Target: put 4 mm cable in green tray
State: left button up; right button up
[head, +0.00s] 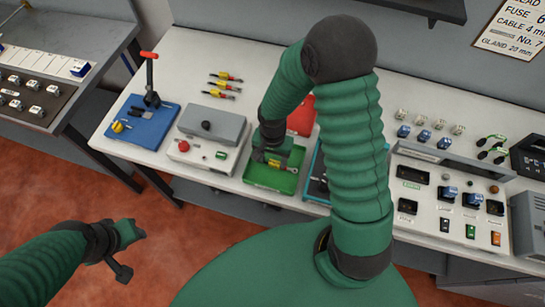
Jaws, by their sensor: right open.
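The green tray (262,184) lies on the pale bench near its front edge. My right gripper (272,161) points down over the back part of this tray and is open.
A red tray (302,116) is behind the green one, and a teal-edged tray (317,182) is right of it, partly hidden by my arm. A grey box with a red button (184,146) and a blue lever press (148,128) stand left. Several yellow-red pieces (222,85) lie behind.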

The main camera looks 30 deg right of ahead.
aim_at(273, 160)
notch_tip(273, 160, up, 11)
jog(key=s+a+n+t, duration=0.2)
jog(key=s+a+n, duration=0.2)
jog(key=n, duration=0.6)
jog(key=shift+s+r+t, duration=0.3)
jog(key=shift+s+r, duration=0.1)
jog(key=shift+r, duration=0.05)
